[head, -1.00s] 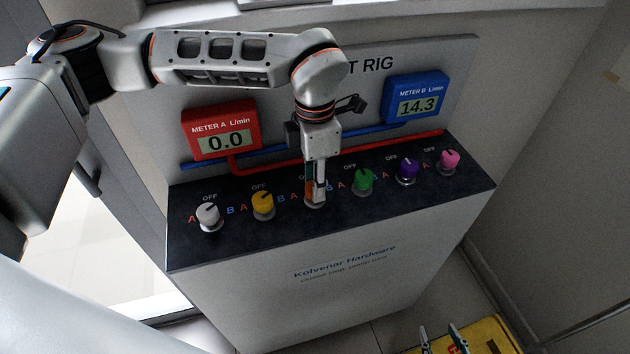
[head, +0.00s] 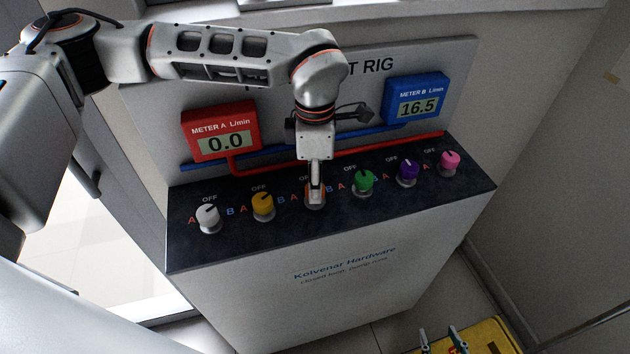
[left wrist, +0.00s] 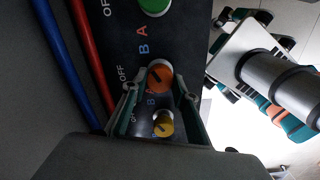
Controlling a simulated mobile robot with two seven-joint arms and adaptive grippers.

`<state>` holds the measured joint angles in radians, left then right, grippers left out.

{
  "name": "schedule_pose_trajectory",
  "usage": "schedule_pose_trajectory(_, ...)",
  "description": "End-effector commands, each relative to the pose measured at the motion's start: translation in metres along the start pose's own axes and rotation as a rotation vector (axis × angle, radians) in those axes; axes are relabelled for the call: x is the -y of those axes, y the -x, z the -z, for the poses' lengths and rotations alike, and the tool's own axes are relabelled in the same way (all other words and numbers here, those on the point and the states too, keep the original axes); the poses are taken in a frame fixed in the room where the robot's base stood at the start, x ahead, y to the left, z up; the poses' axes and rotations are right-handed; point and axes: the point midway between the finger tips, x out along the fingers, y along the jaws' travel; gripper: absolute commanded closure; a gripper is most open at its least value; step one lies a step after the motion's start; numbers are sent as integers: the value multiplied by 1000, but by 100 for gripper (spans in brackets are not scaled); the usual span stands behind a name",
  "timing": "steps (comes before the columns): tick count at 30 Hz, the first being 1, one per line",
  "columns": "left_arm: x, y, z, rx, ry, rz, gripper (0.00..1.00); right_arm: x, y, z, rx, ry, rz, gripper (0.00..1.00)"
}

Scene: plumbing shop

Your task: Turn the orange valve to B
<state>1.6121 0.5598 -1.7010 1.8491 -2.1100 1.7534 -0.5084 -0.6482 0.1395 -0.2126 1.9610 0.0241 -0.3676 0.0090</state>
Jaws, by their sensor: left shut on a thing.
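The orange valve (head: 315,203) is a round knob in the row on the dark panel, third from the left. It also shows in the left wrist view (left wrist: 160,76), with a dark pointer mark on its top whose exact direction I cannot read. My left gripper (head: 315,196) points down onto it and is shut on it, one finger either side, hiding part of it and its OFF label in the head view. Meter A (head: 224,137) reads 0.0 and Meter B (head: 417,102) reads 16.5.
White (head: 208,217) and yellow (head: 263,205) knobs stand left of the orange one. Green (head: 363,182), purple (head: 407,172) and pink (head: 449,161) knobs stand to its right. Red and blue pipes run behind. A yellow thing (head: 490,336) lies low at the right.

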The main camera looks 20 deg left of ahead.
Motion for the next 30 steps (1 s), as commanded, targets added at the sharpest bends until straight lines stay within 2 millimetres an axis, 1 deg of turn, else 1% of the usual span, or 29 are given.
schedule_pose_trajectory(2,-1,1,-1,2,-2,-3,93,0,0,0,0,0,0,60)
schedule_pose_trajectory(3,-1,1,-1,2,-1,-2,61,0,0,0,0,0,0,60)
schedule_pose_trajectory(4,-1,1,-1,2,-1,-2,55,0,0,0,0,0,0,60)
schedule_pose_trajectory(14,0,1,0,1,0,-1,55,-1,1,-1,2,2,-1,60)
schedule_pose_trajectory(17,-1,6,0,1,0,-2,55,-1,1,0,2,2,-1,60)
schedule_pose_trajectory(20,-1,18,0,2,1,-4,55,-1,0,0,1,1,-1,60)
schedule_pose_trajectory(30,-1,86,-1,3,0,-6,55,0,0,0,0,0,0,60)
